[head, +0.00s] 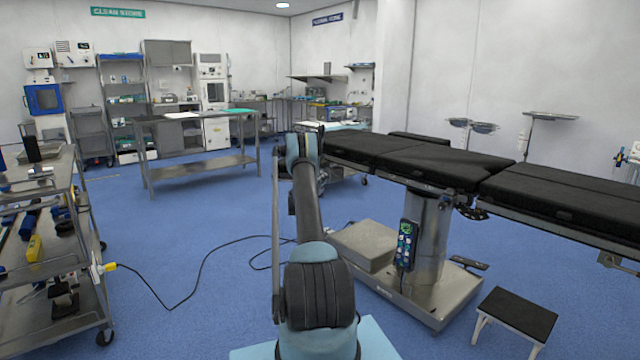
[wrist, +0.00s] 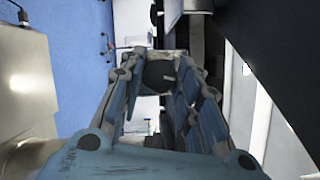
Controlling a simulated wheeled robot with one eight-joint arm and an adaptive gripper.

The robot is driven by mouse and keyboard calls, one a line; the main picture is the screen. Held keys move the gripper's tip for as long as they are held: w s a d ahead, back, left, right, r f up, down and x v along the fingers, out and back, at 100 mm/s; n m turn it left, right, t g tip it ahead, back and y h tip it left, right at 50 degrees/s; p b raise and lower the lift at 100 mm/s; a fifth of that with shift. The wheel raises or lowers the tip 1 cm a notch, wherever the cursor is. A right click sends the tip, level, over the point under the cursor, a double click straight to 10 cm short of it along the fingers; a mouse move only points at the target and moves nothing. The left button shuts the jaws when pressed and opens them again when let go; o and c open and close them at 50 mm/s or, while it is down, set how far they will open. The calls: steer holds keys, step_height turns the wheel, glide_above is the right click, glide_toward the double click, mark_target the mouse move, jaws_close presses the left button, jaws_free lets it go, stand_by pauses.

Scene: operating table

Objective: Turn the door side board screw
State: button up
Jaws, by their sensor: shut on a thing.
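My gripper (wrist: 160,72) is shut on a dark round knob, which looks like the board screw (wrist: 158,75), in the wrist view. The knob sits between the two fingertips, one on its left and one on its right. In the head view my arm reaches forward to the left end of the black-padded operating table (head: 425,160). The fingers and the screw are hidden behind my arm there. The side board itself is not clearly made out.
The table's steel column and base (head: 425,290) stand right of my arm, with a hand control (head: 405,245) hanging there. A black step stool (head: 515,315) is at lower right. A steel cart (head: 60,250) stands at left, its cable crossing the blue floor.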

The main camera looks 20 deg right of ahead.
steer(key=shift+w+a, duration=0.1)
steer(key=shift+w, duration=0.05)
steer(key=o, duration=1.1)
steer(key=shift+f, duration=0.1)
steer(key=shift+c, duration=0.2)
steer(key=v, duration=1.2)
